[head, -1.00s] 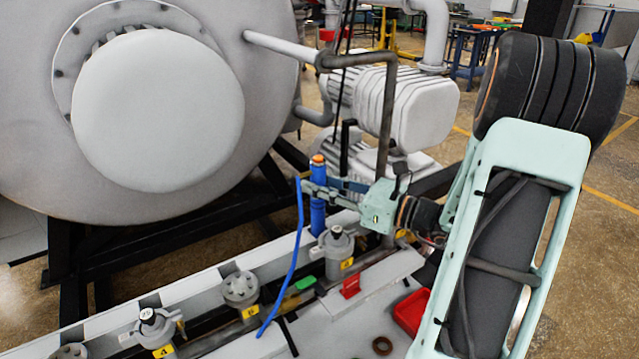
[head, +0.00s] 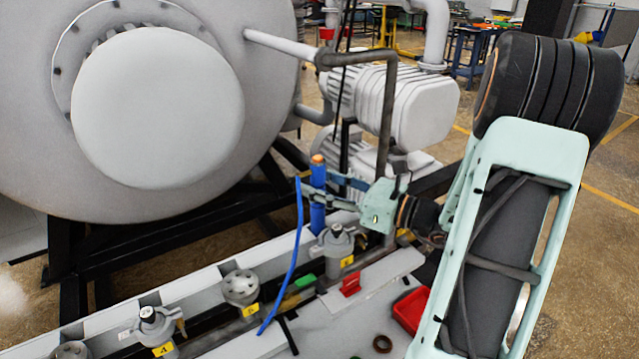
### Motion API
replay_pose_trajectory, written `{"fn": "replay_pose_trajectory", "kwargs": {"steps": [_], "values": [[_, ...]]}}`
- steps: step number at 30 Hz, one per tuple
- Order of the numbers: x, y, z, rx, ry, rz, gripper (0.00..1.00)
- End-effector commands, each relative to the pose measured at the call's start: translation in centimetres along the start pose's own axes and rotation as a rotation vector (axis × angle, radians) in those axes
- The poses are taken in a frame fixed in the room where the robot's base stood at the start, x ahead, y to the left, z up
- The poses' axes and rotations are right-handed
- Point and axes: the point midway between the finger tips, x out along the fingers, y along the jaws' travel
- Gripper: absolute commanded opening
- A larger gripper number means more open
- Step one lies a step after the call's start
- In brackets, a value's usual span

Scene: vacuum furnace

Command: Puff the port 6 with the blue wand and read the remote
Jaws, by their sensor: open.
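The blue wand (head: 317,213) stands upright with an orange top, behind the row of ports. A thin blue hose (head: 294,265) curves down from near its upper part to the bench. My gripper (head: 332,190) is open at the wand's right side, its fingers pointing left; I cannot tell whether they touch it. Ports with yellow tags line the bench: one tagged 4 (head: 163,350), a flanged one (head: 240,288) in the middle and one (head: 337,243) below the wand. The last two tags are too small to read surely. I cannot make out the remote.
The big grey furnace (head: 155,110) fills the left, with pipes and a ribbed pump (head: 415,100) behind my gripper.

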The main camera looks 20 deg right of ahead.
Motion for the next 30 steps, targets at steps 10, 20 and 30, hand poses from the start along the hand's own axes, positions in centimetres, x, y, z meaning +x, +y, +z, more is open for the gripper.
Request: {"fn": "replay_pose_trajectory", "kwargs": {"steps": [10, 20, 30], "values": [[-3.0, -0.1, -0.1, 0.001, 0.001, -0.005, 0.43], [-9.7, -0.1, 0.0, 0.0, 0.001, -0.003, 0.43], [-12.0, 0.0, 0.0, 0.001, 0.0, 0.001, 0.43]]}}
